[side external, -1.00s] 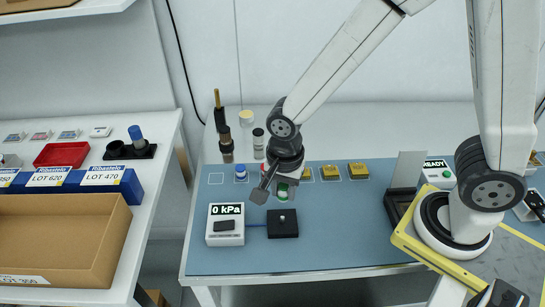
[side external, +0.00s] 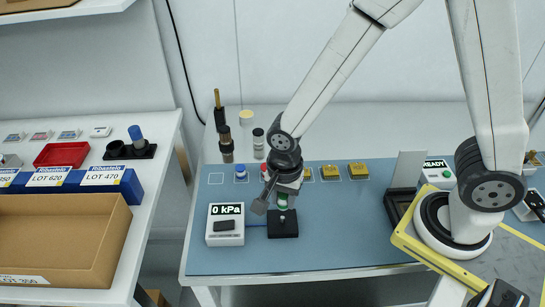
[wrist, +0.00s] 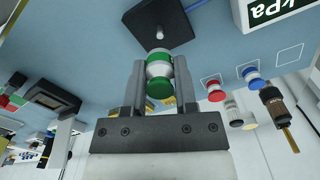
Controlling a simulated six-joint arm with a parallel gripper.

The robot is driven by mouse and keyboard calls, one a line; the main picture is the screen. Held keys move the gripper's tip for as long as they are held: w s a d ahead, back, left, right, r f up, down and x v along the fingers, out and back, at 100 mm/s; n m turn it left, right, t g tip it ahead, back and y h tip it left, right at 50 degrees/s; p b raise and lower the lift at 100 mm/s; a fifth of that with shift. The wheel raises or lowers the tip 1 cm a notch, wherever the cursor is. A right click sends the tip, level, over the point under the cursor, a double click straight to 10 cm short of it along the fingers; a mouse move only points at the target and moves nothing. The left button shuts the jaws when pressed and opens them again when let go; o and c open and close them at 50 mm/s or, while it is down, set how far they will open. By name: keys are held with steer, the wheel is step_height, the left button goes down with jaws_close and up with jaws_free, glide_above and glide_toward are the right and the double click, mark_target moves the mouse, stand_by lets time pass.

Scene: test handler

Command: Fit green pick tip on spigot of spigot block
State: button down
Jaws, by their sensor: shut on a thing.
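My gripper (side external: 283,188) is shut on the green pick tip (side external: 281,203), a white piece with green bands. In the side view it hangs low over the black spigot block (side external: 290,230). In the wrist view the green pick tip (wrist: 159,70) sits between the two fingers (wrist: 159,88), with the spigot block (wrist: 172,12) beyond it. The spigot (wrist: 159,33) shows as a small light stub, apart from the tip in that picture.
A gauge box (side external: 225,212) reading 0 kPa stands left of the block, joined by a blue line. Blue (side external: 240,172) and red (wrist: 216,90) tips stand on marked squares behind. Yellow pieces (side external: 358,170) sit to the right. The blue mat (side external: 330,240) is clear in front.

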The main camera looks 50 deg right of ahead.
mark_target(282, 217)
steer(key=shift+f, duration=1.45)
steer(key=shift+f, duration=1.35)
stand_by(1.0)
steer(key=shift+c, duration=1.6)
jaws_free()
steer(key=shift+r, duration=0.15)
steer(key=shift+r, duration=3.75)
steer(key=shift+d, duration=0.1)
